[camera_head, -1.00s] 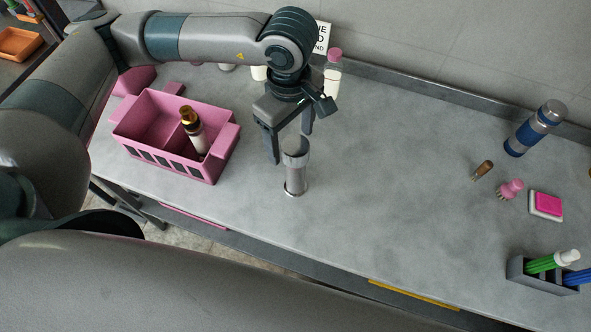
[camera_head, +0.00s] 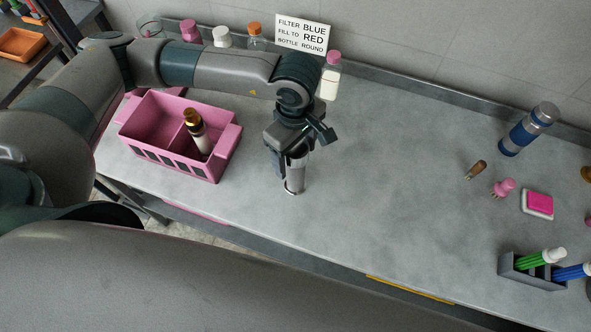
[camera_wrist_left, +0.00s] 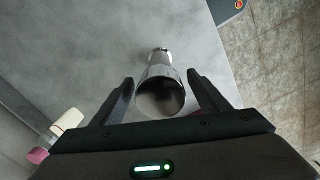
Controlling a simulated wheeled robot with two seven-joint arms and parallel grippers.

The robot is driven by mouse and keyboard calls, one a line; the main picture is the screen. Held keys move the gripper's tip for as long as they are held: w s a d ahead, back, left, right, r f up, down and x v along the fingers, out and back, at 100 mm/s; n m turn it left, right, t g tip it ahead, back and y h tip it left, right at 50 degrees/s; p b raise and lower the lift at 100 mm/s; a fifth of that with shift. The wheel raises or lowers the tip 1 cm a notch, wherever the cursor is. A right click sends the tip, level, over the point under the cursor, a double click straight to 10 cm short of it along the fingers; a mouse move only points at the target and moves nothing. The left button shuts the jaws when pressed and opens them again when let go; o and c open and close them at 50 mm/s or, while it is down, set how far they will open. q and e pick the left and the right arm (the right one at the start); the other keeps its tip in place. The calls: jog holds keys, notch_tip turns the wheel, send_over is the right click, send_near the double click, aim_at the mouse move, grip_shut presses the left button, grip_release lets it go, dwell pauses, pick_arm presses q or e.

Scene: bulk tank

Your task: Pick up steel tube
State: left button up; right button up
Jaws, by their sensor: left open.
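The steel tube (camera_head: 297,176) stands upright on the grey counter, a shiny cylinder with a wider foot. My left gripper (camera_head: 288,168) has come down from above around its upper part and hides some of it in the head view. In the left wrist view the tube (camera_wrist_left: 160,85) shows its dark open mouth between the two fingers of the left gripper (camera_wrist_left: 160,88). The fingers are open, with a gap visible on each side of the tube. My right gripper is not in view.
A pink crate (camera_head: 168,161) holding a gold-capped bottle (camera_head: 196,130) stands left of the tube. Several bottles and a sign (camera_head: 301,34) line the wall. A blue-banded steel cylinder (camera_head: 528,129) and a pen holder (camera_head: 533,271) are at right. The middle counter (camera_head: 400,170) is clear.

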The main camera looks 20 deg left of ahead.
pick_arm(q)
jog(key=shift+f+p, duration=0.3)
jog(key=shift+f, duration=0.9)
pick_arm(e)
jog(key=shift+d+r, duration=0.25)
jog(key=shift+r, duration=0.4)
pick_arm(q)
jog(key=c, duration=1.7)
jog(key=shift+r, duration=0.15)
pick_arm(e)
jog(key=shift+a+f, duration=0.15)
